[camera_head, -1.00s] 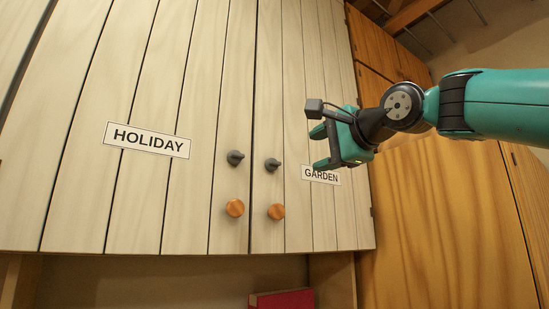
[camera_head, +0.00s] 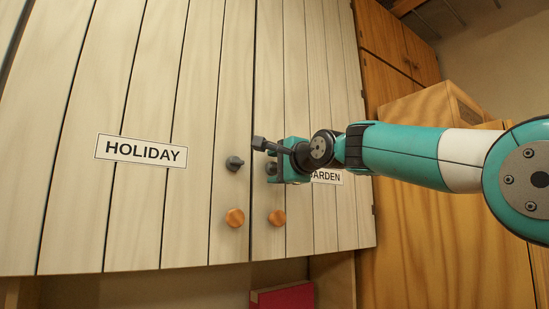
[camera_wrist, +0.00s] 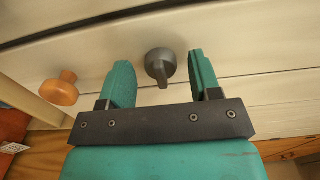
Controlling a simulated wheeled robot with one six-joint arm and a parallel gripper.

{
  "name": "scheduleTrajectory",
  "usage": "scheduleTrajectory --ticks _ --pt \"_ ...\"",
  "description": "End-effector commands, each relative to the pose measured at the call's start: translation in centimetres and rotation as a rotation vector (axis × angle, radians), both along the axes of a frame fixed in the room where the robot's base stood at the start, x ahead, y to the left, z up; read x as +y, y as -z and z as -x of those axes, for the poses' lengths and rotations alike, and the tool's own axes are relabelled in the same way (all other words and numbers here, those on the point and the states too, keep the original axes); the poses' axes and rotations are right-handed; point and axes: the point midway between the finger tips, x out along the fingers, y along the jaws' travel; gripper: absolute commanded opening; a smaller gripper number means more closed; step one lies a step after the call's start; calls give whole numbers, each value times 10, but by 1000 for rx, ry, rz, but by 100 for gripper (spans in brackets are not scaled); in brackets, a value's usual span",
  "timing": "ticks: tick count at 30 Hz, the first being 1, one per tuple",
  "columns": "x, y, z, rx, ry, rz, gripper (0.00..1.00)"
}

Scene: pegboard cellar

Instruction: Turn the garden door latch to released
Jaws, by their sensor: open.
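The garden door (camera_head: 296,90) is the right one of two pale plank doors, and its GARDEN label (camera_head: 328,177) is partly hidden by my gripper. Its dark grey latch (camera_wrist: 160,66) is a round knob with a pointer, seen in the wrist view between my fingers. In the head view only a bit of this latch (camera_head: 270,168) shows beside my gripper. My gripper (camera_wrist: 163,80) is open, with one finger on each side of the latch; I cannot tell whether either touches it. My gripper (camera_head: 272,165) also shows in the head view, in front of the door.
The holiday door (camera_head: 100,200) on the left has its own grey latch (camera_head: 234,163) and orange knob (camera_head: 235,217). An orange knob (camera_head: 277,217) sits below the garden latch. A red object (camera_head: 283,297) lies in the open shelf below. Wooden cabinets stand at the right.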

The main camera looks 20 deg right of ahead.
Motion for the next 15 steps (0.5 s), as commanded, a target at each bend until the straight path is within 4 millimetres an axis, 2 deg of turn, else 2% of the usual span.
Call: scheduleTrajectory --ticks 3,11,12,15 --pt "2 -1 -6 0 0 0 58" --pt "3 0 -8 -1 0 0 58" --pt "3 0 -8 -1 0 0 55" --pt "3 0 -8 -1 0 0 32"
